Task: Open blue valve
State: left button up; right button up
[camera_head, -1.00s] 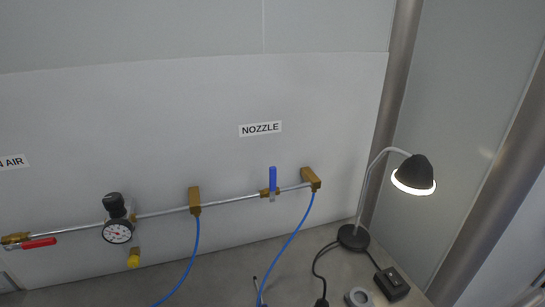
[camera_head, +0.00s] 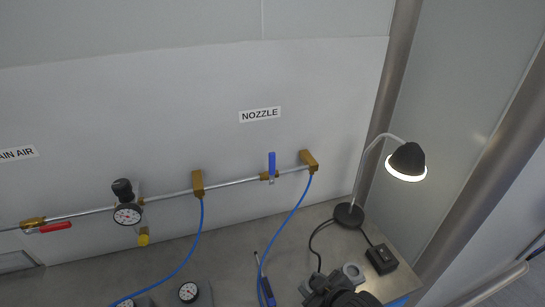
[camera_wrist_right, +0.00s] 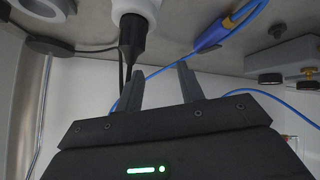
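The blue valve (camera_head: 271,165) is on the wall pipe below the NOZZLE label. Its blue handle stands upright, across the pipe. My right gripper (camera_wrist_right: 160,68) shows in the right wrist view with its two fingers apart and nothing between them. In the head view, dark parts of my right arm (camera_head: 343,296) show at the bottom edge, well below the valve and apart from it. The valve cannot be made out in the right wrist view. My left gripper is not in view.
A desk lamp (camera_head: 406,160) stands right of the valve, with a black switch box (camera_head: 381,259) beside it. A blue hose (camera_head: 290,215) hangs from the pipe end. A red handle (camera_head: 55,228) and a gauge (camera_head: 127,214) are further left. The wall around the valve is clear.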

jog(key=w+a+r+n+g+y, duration=0.1)
jog(key=w+a+r+n+y, duration=0.3)
jog(key=a+r+n, duration=0.6)
jog(key=w+a+r+n+y, duration=0.4)
jog(key=a+r+n, duration=0.3)
jog(key=a, duration=0.6)
jog(key=n+g+h, duration=0.3)
jog(key=n+h, duration=0.8)
jog(key=n, duration=0.3)
send_near(273, 154)
jog(key=p+x, duration=0.4)
jog(key=x, duration=0.6)
jog(key=shift+w+a+f, duration=0.1)
jog(key=shift+f, duration=0.15)
jog(key=shift+w+f+p, duration=0.2)
jog(key=shift+f+p, duration=0.15)
jog(key=shift+f, duration=0.3)
grip_shut()
